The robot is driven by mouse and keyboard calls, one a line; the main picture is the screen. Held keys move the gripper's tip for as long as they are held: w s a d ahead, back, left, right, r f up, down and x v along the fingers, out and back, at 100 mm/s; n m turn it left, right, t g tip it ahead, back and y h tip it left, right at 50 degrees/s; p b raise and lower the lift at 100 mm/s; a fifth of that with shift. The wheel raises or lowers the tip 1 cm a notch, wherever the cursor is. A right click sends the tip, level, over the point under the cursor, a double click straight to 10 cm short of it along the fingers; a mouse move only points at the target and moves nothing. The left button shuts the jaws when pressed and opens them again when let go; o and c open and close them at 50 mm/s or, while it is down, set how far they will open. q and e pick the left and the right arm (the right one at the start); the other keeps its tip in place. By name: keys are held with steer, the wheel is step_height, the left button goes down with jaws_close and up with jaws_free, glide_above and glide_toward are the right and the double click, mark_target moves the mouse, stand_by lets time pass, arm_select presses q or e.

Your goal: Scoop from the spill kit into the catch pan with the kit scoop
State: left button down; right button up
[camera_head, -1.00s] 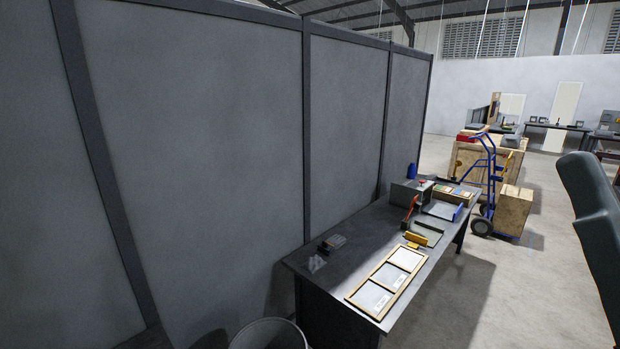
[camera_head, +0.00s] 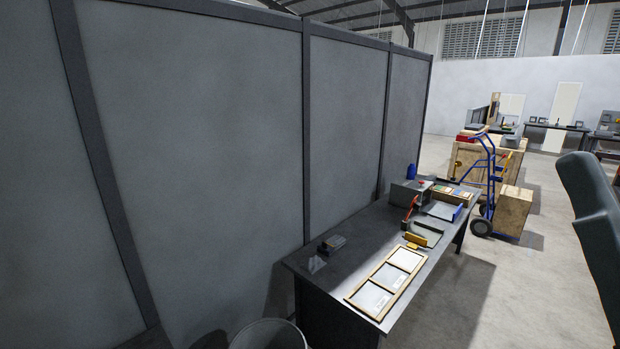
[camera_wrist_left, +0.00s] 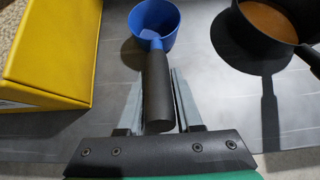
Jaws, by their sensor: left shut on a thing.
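In the left wrist view my left gripper (camera_wrist_left: 158,98) is shut on the dark handle of the blue scoop (camera_wrist_left: 155,18). The scoop's bowl points away from the gripper; I cannot tell whether anything lies in it. A round black pan (camera_wrist_left: 262,58), likely the catch pan, is to the right, apart from the scoop, with an orange-brown surface inside. A yellow box (camera_wrist_left: 50,45), possibly the spill kit, is at the left; its inside is not seen. The head view shows neither gripper, nor the held scoop.
In the head view a dark workbench (camera_head: 345,258) stands beside grey wall panels (camera_head: 205,150). It carries a yellow-framed panel (camera_head: 388,280) and a grey box (camera_head: 405,193). A pale bin (camera_head: 268,335) is at the bottom; a blue hand truck (camera_head: 488,185) stands beyond.

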arm_select(q)
steer(key=shift+r+p, duration=1.35)
stand_by(0.3)
steer(key=shift+r+p, duration=3.05)
steer(key=shift+p, duration=0.35)
step_height(320, 180, down, 6)
steer(key=b, duration=0.6)
steer(key=shift+r, duration=0.15)
